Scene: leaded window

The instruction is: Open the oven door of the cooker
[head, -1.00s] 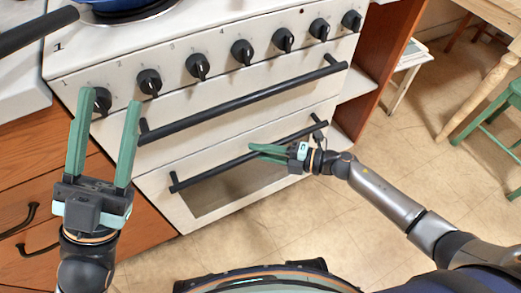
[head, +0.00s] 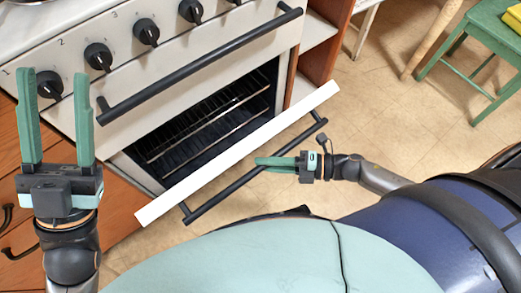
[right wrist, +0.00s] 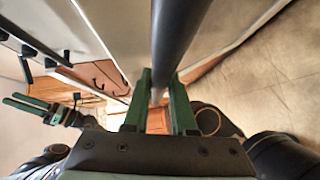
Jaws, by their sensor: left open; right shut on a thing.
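The white cooker (head: 215,50) stands at the upper left of the head view. Its oven door (head: 240,153) is tilted part-way open, its top edge away from the cooker front, with dark racks (head: 205,122) showing inside. My right gripper (head: 262,163) is shut on the black door handle (head: 222,194), near its middle. In the right wrist view the bar (right wrist: 177,35) runs between the two green fingers (right wrist: 162,92). My left gripper (head: 55,77) is open and empty, pointing up in front of the leftmost knobs.
A second black bar (head: 200,65) crosses the cooker front above the oven opening, below a row of black knobs (head: 146,32). Wooden drawers (head: 20,225) are at left. A green stool (head: 485,45) stands at upper right. Tiled floor (head: 390,125) is clear to the right.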

